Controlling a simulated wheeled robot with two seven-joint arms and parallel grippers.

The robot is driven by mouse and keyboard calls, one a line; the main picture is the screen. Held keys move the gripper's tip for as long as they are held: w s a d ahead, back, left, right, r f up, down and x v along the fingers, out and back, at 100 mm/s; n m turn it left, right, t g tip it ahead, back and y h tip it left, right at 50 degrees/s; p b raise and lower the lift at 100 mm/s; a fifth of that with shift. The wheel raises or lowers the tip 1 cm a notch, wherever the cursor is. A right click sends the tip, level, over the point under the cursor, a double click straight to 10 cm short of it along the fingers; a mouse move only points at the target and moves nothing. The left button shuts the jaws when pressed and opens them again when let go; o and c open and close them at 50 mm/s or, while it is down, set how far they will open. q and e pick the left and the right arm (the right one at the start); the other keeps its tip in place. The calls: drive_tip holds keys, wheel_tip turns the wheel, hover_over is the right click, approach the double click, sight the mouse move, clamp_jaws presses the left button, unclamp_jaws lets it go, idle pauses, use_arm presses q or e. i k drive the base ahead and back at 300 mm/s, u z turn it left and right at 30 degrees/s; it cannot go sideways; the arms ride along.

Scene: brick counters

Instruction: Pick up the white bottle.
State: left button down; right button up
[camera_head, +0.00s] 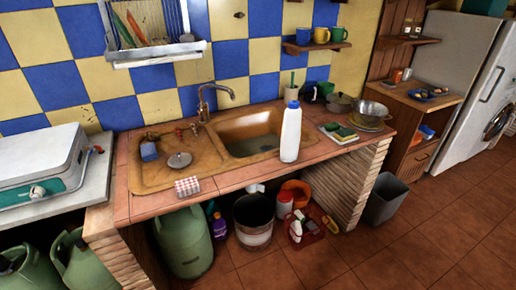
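The white bottle (291,133) with a blue cap stands upright on the front edge of the tiled counter, just right of the sink basin. It is in plain view with nothing in front of it. Neither of my grippers shows in the head view.
The sink (250,135) lies left of the bottle; sponges (340,132) and pots (362,112) are to its right. A checkered box (187,187) sits on the counter's front left. A grey bin (384,199) stands on the floor at right. The floor in front is clear.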

sight(291, 131)
drive_tip(key=k, duration=0.5)
drive_tip(key=z, duration=1.3)
drive_tip(key=i, duration=1.2)
drive_tip(key=u, duration=2.8)
